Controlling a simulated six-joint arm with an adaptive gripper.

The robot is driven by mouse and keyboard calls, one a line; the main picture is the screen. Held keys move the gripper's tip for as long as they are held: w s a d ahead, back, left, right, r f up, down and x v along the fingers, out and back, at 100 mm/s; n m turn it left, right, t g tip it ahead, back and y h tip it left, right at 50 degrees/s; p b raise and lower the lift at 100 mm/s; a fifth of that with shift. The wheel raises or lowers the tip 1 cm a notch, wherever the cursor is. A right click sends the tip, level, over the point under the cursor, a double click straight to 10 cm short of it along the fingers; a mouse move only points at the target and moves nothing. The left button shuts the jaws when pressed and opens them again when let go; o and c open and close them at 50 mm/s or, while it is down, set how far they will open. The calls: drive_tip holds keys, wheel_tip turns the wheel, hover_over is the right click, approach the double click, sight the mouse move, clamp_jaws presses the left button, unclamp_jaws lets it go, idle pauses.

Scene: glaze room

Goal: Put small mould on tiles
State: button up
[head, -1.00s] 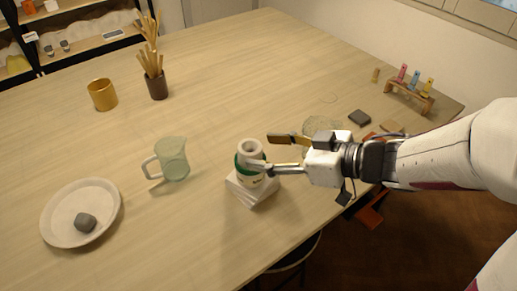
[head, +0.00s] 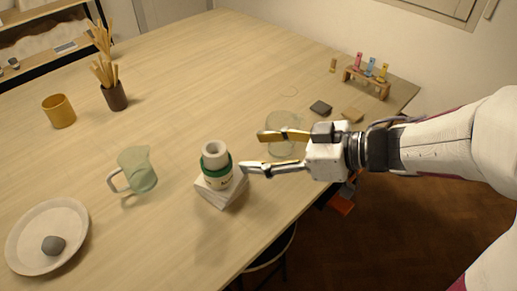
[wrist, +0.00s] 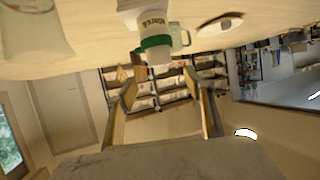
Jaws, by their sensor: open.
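The small mould (head: 216,173), a white cylinder with a hollow top, a green band and a dark printed label, stands upright on the stack of pale square tiles (head: 232,195). It also shows upside down in the wrist view, where the mould (wrist: 155,32) has its label towards me. My gripper (head: 251,153) is open and empty, just right of the mould in the head view. Its lower fingertip is close to the mould but looks apart from it. Both fingers of my gripper (wrist: 158,82) show spread in the wrist view with nothing between them.
A glass jug (head: 137,170) stands left of the tiles, and a white plate (head: 28,240) holds a grey lump (head: 53,245). A clear glass vessel (head: 283,146) is partly behind my gripper. A mustard cup (head: 59,111) and a pot of sticks (head: 115,97) stand farther back. The table middle is clear.

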idle(0.7)
drive_tip(key=w+d+r+m+t+h, duration=0.4)
drive_tip(key=w+d+r+t+h, duration=0.25)
drive_tip(key=w+d, duration=0.25)
drive_tip(key=s+d+m+h, duration=0.6)
drive_tip(key=d+m+h, duration=0.15)
drive_tip(key=d, duration=0.45)
drive_tip(key=s+a+f+m+g, duration=0.1)
drive_tip(key=s+a+f+g, duration=0.1)
drive_tip(key=s, duration=0.7)
drive_tip(key=s+a+f+m+g+y, duration=0.1)
drive_tip(key=s+a+f+g, duration=0.2)
drive_tip(key=s, duration=0.7)
wheel_tip(320, 180, down, 2)
drive_tip(key=shift+f+g, duration=0.2)
drive_tip(key=shift+g, duration=0.25)
drive_tip(key=shift+d, duration=0.1)
